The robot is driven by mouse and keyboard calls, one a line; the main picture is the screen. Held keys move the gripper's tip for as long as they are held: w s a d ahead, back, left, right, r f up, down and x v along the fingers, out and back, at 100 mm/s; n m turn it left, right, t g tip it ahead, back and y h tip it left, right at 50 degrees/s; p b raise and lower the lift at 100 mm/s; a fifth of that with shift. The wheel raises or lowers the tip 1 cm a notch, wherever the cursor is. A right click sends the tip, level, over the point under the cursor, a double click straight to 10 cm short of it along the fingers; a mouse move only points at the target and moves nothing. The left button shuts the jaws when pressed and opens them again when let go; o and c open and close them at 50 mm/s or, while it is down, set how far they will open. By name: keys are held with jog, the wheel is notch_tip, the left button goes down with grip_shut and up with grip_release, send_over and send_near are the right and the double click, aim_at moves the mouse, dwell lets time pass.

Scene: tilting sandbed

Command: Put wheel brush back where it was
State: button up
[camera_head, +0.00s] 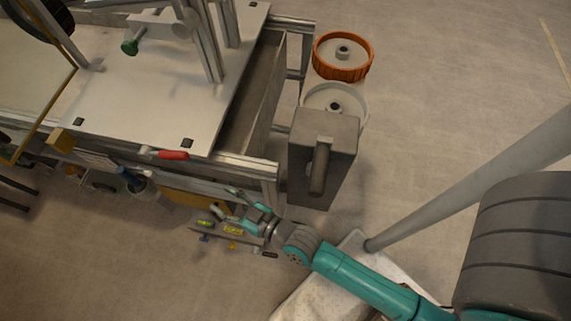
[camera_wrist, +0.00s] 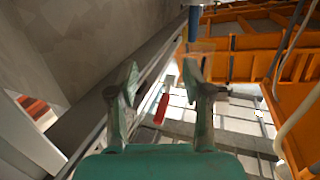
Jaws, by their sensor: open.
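My gripper (camera_head: 236,206) is at the near side of the metal bench, below its front rail. In the wrist view my gripper (camera_wrist: 161,72) has its two fingers spread, with nothing held between them. A red-handled tool (camera_head: 166,154) lies at the bench's front edge; a red handle (camera_wrist: 162,107) also shows in the wrist view, beyond and below the fingertips and apart from them. A blue-handled tool (camera_head: 131,179) hangs upright at the bench front, left of my gripper. I cannot tell surely which tool is the wheel brush.
The bench top (camera_head: 140,95) has a metal frame on it. An orange frame (camera_wrist: 245,42) fills the wrist view's upper right. Floor is clear farther right.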

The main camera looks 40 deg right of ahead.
jog(key=s+d+r+m+h, duration=0.1)
jog(key=s+d+r, duration=0.1)
jog(key=s, duration=0.7)
jog(key=s+d+r+m+g+h, duration=0.1)
jog(key=s+d+r+h, duration=0.1)
jog(key=s+d, duration=0.3)
jog(key=s+d+r+m+h, duration=0.1)
jog(key=s+d+r, duration=0.2)
jog(key=s, duration=0.9)
jog(key=shift+s+d+r+g+h, duration=0.3)
jog(key=shift+d+r, duration=0.05)
jog(key=shift+r, duration=0.4)
